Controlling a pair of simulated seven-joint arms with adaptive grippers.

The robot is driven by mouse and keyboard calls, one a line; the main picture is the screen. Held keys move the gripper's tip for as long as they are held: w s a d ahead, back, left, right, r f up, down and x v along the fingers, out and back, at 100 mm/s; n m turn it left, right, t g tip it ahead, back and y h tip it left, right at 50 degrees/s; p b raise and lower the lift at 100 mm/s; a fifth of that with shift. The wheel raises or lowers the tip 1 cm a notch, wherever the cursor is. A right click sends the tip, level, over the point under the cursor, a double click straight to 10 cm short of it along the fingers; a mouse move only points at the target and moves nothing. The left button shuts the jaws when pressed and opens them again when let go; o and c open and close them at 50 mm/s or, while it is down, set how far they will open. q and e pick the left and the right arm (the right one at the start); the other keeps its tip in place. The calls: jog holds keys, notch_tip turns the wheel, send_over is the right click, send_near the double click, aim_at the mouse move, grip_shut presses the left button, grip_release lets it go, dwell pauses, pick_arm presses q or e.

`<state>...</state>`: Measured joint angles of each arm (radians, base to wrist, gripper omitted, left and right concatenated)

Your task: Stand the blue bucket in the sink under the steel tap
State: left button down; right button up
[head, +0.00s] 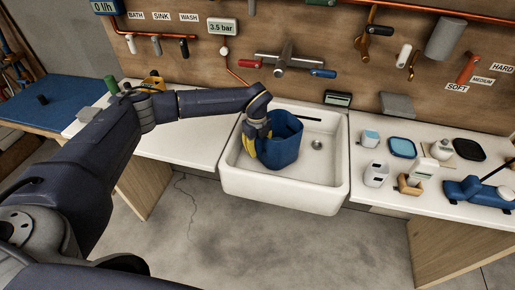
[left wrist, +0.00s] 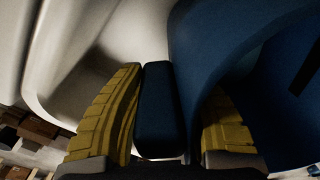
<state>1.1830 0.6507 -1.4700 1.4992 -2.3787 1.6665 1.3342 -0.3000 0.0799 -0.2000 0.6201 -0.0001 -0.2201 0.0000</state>
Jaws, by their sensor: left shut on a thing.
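The blue bucket (head: 285,148) is upright, or nearly so, inside the white sink (head: 336,168), left of the drain. I cannot tell whether its base touches the sink floor. The steel tap (head: 288,60) is on the back wall above, with a red and a blue lever. My left gripper (head: 250,147) is at the bucket's left side with yellow fingers. In the left wrist view the fingers (left wrist: 155,115) are shut on a dark blue upright part, seemingly the bucket's handle, beside the blue bucket wall (left wrist: 205,40). My right gripper is out of view.
White counters flank the sink. Copper pipes and a pressure sign (head: 222,28) are on the wall. The sink's right half is free.

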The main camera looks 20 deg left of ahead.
pick_arm(q)
jog(key=shift+f, duration=0.35)
dwell(0.4)
jog(key=c, duration=1)
grip_release()
jog(key=shift+f, duration=0.1)
notch_tip(320, 180, up, 12)
jog(key=shift+s, duration=0.1)
